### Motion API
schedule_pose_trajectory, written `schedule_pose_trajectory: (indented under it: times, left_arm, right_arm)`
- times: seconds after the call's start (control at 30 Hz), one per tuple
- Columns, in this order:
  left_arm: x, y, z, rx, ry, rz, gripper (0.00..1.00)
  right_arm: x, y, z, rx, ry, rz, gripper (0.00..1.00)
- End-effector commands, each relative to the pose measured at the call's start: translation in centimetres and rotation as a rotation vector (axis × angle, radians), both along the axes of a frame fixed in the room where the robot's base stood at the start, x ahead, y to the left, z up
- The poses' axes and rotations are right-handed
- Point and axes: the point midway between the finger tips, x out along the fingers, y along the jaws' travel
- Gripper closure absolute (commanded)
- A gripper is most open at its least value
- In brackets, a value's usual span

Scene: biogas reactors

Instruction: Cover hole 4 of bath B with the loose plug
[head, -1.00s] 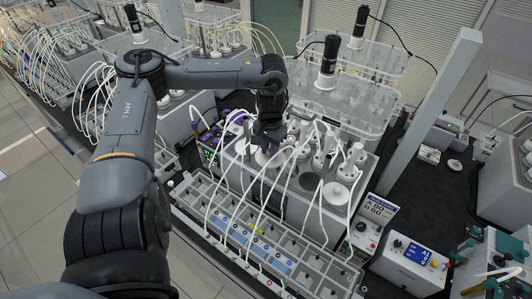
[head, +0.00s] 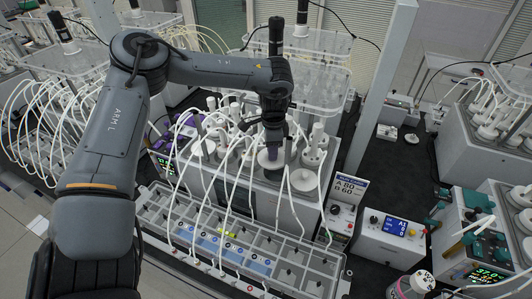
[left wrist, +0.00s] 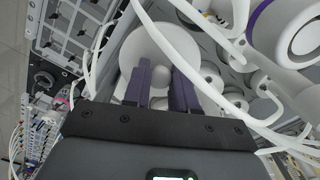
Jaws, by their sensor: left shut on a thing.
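My left gripper (head: 272,146) points down over the bath (head: 237,195) in the middle of the head view. It is shut on the small knob of the loose plug, a round white disc (head: 270,161). In the left wrist view the plug (left wrist: 160,42) spreads out beyond the two purple fingers (left wrist: 160,90), with its knob between them. The plug is above the bath's top, and I cannot tell whether it touches. The hole under it is hidden. Another white disc (head: 304,180) lies on the bath's top to the right. My right gripper is not in view.
White bottles (head: 316,140) and looping white tubes (head: 222,180) crowd around the gripper. A long compartmented tray (head: 240,250) stands in front. A sign reading A 80, B 60 (head: 346,190) and a control box (head: 391,238) are at right. A pale post (head: 378,90) rises behind.

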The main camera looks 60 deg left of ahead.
Motion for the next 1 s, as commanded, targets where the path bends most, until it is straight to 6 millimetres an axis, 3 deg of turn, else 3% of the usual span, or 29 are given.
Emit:
schedule_pose_trajectory:
  times: [0.3,0.67,1.0]
  left_arm:
    - [1.1,0.5,-1.5,0.001,0.000,-0.165,1.00]
    - [1.2,0.5,-2.4,-0.001,-0.001,-0.181,1.00]
    - [1.2,0.5,-4.5,-0.001,0.000,-0.179,1.00]
  right_arm:
    - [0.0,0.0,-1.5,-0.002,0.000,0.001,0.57]
    - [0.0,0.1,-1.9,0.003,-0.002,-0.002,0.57]
    - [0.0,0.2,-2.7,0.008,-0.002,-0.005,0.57]
